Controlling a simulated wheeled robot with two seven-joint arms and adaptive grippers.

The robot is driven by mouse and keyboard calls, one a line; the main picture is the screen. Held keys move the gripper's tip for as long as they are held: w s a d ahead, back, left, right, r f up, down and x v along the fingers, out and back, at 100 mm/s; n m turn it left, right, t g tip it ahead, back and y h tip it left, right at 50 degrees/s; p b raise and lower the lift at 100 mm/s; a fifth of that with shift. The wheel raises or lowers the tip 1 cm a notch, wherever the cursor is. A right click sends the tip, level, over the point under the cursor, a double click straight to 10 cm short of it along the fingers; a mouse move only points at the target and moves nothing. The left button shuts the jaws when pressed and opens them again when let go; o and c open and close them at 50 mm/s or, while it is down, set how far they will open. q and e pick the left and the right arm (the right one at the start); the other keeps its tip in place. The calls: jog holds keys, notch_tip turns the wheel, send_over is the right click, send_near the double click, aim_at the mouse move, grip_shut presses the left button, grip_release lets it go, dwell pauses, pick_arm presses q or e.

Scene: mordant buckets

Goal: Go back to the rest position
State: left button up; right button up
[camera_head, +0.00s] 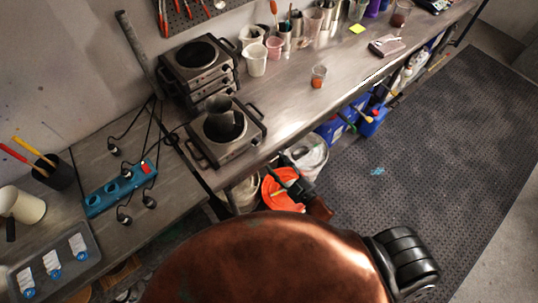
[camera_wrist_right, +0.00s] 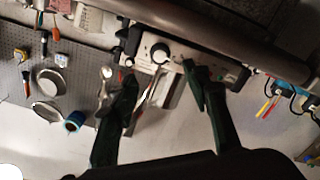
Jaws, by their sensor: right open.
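In the head view my right gripper (camera_head: 290,182) is low in front of the workbench's front edge, above an orange-red item and white buckets under the bench. In the right wrist view its two dark green fingers stand apart with nothing held between them, so my right gripper (camera_wrist_right: 161,78) is open. A grey hotplate front with a round knob (camera_wrist_right: 160,52) shows beyond the fingers. I cannot see my left gripper in either view.
The dark floor mat (camera_head: 420,150) is mostly clear.

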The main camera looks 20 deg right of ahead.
jog(key=shift+v, duration=0.8)
jog(key=s+d+f+m+g+h+b, duration=0.1)
jog(key=s+d+f+m+g+h, duration=0.2)
jog(key=f, duration=0.8)
jog(key=s+d+f+m+g+b, duration=0.15)
jog(key=s+f, duration=0.35)
jog(key=f, duration=0.7)
jog(key=s+d+f+m+g+h, duration=0.1)
jog(key=s+d+f+g+h, duration=0.2)
jog(key=f, duration=0.8)
jog(key=s+d+f+m+g+b, duration=0.1)
jog(key=s+f+g, duration=0.1)
jog(key=s+f, duration=0.5)
jog(key=s+d+f+m+g+b, duration=0.1)
jog(key=s+f, duration=0.6)
jog(key=s, duration=0.7)
jog(key=s+d+f+m+g+b, duration=0.1)
jog(key=s+d+f+m+g, duration=0.1)
jog(key=s+f+g, duration=0.3)
jog(key=s+d+f, duration=0.1)
jog(key=s+f, duration=0.2)
jog(key=s, duration=0.3)
jog(key=shift+s, duration=0.25)
